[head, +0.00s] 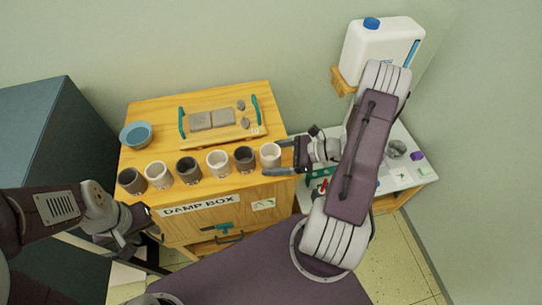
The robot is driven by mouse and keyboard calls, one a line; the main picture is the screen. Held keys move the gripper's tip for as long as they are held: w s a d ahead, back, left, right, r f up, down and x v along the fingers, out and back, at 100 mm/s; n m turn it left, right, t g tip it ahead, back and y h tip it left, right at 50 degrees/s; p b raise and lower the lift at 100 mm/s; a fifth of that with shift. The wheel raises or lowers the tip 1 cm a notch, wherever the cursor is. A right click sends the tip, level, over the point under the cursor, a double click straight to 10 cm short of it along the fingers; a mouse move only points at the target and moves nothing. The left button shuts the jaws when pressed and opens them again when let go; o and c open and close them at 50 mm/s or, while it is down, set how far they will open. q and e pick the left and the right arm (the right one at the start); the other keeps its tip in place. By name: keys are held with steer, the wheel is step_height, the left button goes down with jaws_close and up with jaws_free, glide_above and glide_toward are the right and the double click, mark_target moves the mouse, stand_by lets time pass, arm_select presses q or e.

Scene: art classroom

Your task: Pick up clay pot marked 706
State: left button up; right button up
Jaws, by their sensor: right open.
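Several clay pots stand in a row along the front of the wooden damp box top, alternating dark and white. No number can be read on any of them, so I cannot tell which is 706. The rightmost pot is white (270,158); a dark pot (245,160) stands to its left. My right gripper (275,157) is open, its fingers reaching left on either side of the rightmost white pot; contact cannot be judged. My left gripper (158,250) is low in front of the damp box, apart from the pots, its jaws unclear against dark surroundings.
A wooden tray (246,134) with teal handles and grey slabs lies behind the pots. A blue bowl (136,135) sits at the left. A white jug (382,52) stands at the back right, above a white table (408,175). A dark cabinet (50,130) is at left.

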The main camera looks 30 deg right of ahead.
mark_target(262, 152)
steer(key=shift+w+a+f, duration=0.1)
steer(key=shift+w+a, duration=0.1)
steer(key=shift+a, duration=0.05)
steer(key=shift+c, duration=0.3)
steer(key=c, duration=1.5)
steer(key=shift+r, duration=0.3)
step_height(262, 152, up, 4)
steer(key=shift+f+b, duration=0.1)
steer(key=shift+b, duration=0.3)
steer(key=s+d+r, duration=0.6)
steer(key=s, duration=0.4)
steer(key=shift+r+b, duration=0.35)
steer(key=shift+b, duration=0.05)
